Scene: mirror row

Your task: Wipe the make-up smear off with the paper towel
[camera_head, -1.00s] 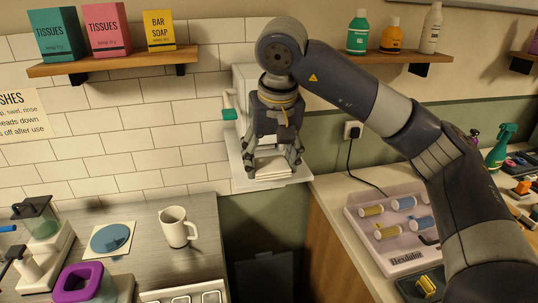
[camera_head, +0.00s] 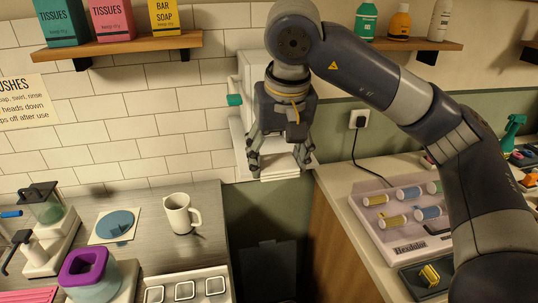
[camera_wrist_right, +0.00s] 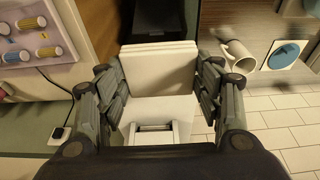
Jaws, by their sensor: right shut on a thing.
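My right gripper (camera_head: 281,160) points down at the white wall dispenser (camera_head: 247,75), which its wrist partly hides. Its fingers are shut on a white folded paper towel (camera_head: 281,174), whose lower end shows between the fingertips. In the right wrist view, the white towel (camera_wrist_right: 160,60) with layered edges lies between the two fingers of the gripper (camera_wrist_right: 158,80). I cannot tell whether the towel is clear of the dispenser. I cannot make out the make-up smear in either view. My left gripper is not in view.
A white mug (camera_head: 178,213) and a blue disc on a card (camera_head: 115,225) are on the left counter. A pink rack of rollers (camera_head: 395,215) stands on the right counter (camera_head: 345,185). A dark gap lies between the counters. Shelves (camera_head: 120,47) hang above.

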